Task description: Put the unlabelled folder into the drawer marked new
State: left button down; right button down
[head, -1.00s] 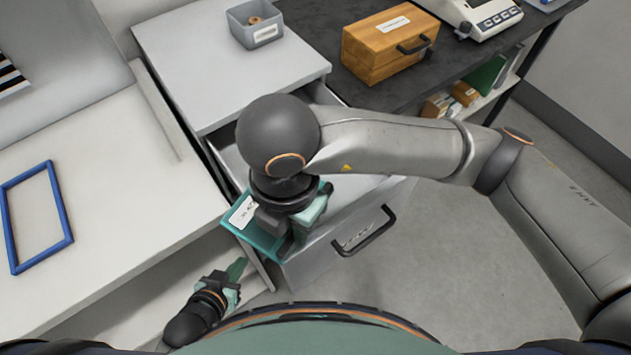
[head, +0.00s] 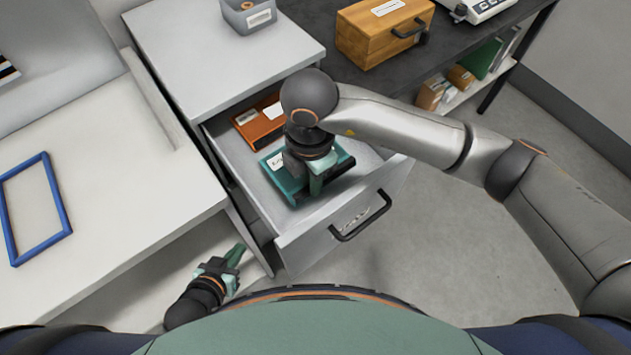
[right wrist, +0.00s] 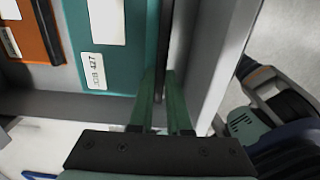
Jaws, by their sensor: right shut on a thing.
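The teal folder (head: 289,192) has a white label and lies low inside the open grey drawer (head: 300,246). My right gripper (head: 316,182) is shut on the folder's edge; its fingertips are partly hidden in the head view. In the right wrist view the teal folder (right wrist: 137,50) carries a tag with small print, and the fingers (right wrist: 167,90) are at its edge, close to the drawer wall. The writing on the drawer's front tag is too small to read. My left gripper (head: 235,256) is low beside the left table; its opening is unclear.
An orange folder (head: 256,128) lies in the drawer behind the teal one, also seen in the right wrist view (right wrist: 33,35). A grey bin (head: 236,18) stands on the cabinet. A wooden box (head: 375,42) sits on the dark table. A blue frame (head: 60,197) lies on the left table.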

jog(key=shift+w+d+f, duration=0.2)
jog(key=shift+w+f, duration=0.35)
jog(key=shift+f, duration=0.15)
jog(key=f, duration=0.3)
jog(key=shift+w+d+f+p, duration=0.2)
jog(key=shift+w+f+p, duration=0.15)
jog(key=shift+w+f, duration=0.05)
jog(key=shift+f, duration=0.1)
jog(key=shift+f, duration=0.1)
jog(key=shift+f, duration=0.15)
jog(key=c, duration=0.9)
grip_release()
notch_tip(320, 180, up, 12)
jog(key=shift+r+b, duration=0.25)
jog(key=shift+b, duration=0.15)
